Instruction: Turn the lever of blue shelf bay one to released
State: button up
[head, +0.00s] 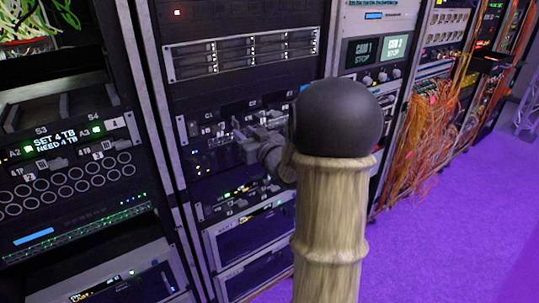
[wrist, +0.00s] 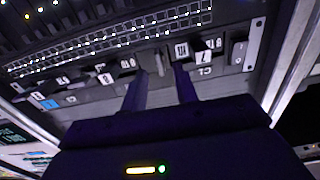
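My gripper (head: 243,134) is at the front of a dark shelf unit in the middle rack. In the wrist view my gripper (wrist: 162,72) has two dark fingers standing apart, with a grey upright lever (wrist: 153,60) between their tips. Whether the fingers touch it I cannot tell. The shelf front (wrist: 110,92) carries a row of bays with white tags and dark levers, and a small blue patch (wrist: 48,104) at its left end. Which lever is bay one's is unclear.
A similar shelf with a lit screen (head: 55,140) is in the left rack. Drive units (head: 240,55) sit above my gripper and more equipment (head: 250,230) below. Orange cables (head: 425,130) hang at the right over the clear purple floor (head: 440,240).

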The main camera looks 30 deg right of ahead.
jog(key=s, duration=1.3)
jog(key=shift+s+d+b, duration=0.2)
jog(key=shift+s+b, duration=0.15)
jog(key=shift+b, duration=0.1)
jog(key=a+f+m+g+h, duration=0.1)
jog(key=a+f+g, duration=0.25)
jog(key=f, duration=0.25)
jog(key=a+f+g+h, duration=0.1)
jog(key=a+f+g, duration=0.25)
jog(key=f, duration=0.25)
jog(key=s+a+f+g+y, duration=0.1)
jog(key=s+a+f+g, duration=0.5)
jog(key=s+a+g, duration=0.4)
notch_tip(320, 180, up, 13)
jog(key=a+t+p, duration=0.1)
jog(key=p, duration=1.2)
jog(key=shift+a+n+t, duration=0.15)
jog(key=shift+n+t, duration=0.15)
jog(key=shift+n, duration=0.1)
jog(key=shift+w, duration=0.1)
